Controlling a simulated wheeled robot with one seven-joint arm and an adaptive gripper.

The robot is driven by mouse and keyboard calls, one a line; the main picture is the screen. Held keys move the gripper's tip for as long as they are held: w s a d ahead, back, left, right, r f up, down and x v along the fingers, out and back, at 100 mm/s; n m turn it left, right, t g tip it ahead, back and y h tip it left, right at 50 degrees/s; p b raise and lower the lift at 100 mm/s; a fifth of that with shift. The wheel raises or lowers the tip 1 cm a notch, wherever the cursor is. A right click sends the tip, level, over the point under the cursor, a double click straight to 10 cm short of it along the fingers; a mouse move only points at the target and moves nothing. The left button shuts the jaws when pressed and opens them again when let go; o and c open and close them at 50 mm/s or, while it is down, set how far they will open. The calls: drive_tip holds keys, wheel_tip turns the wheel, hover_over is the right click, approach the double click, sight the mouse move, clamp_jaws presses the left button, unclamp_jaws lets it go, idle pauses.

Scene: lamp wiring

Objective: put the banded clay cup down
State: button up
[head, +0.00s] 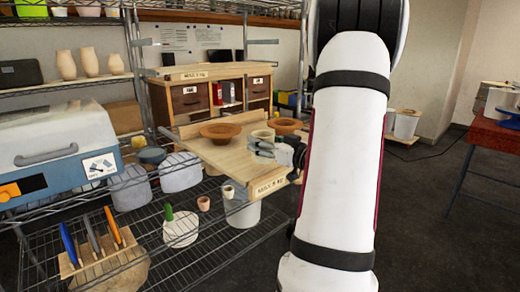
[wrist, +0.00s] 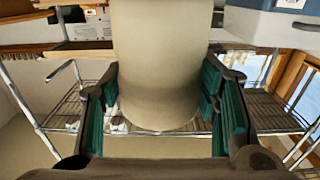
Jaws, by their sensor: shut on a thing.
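The clay cup (head: 262,134) is pale cream and held upright, as far as I can tell. It fills the middle of the wrist view (wrist: 160,75), between the teal finger pads; I cannot make out a clear band there. My gripper (head: 264,148) is shut on the cup, with fingers on both sides of it in the wrist view (wrist: 160,108). In the head view the cup is over or at the pale wooden board (head: 226,157), between two brown bowls. I cannot tell whether its base touches the board.
One brown bowl (head: 220,131) sits left of the cup, another bowl (head: 285,126) just behind right. A wooden cabinet (head: 213,73) stands behind. Small pots (head: 204,203) and a tool block (head: 100,262) are on the wire shelf below. My arm hides the area at right.

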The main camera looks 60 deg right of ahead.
sight(261, 136)
drive_tip(key=w+d, duration=0.2)
drive_tip(key=d, duration=0.1)
drive_tip(key=w+d, duration=0.1)
drive_tip(key=w, duration=0.1)
drive_tip(key=shift+w+d+f+b, duration=0.1)
drive_tip(key=shift+d+f+b, duration=0.15)
drive_tip(key=shift+f+b, duration=0.6)
drive_tip(key=shift+f, duration=1.15)
drive_tip(key=shift+f, duration=0.1)
drive_tip(key=o, duration=1.4)
drive_tip(key=shift+f, duration=0.1)
drive_tip(key=shift+c, duration=0.2)
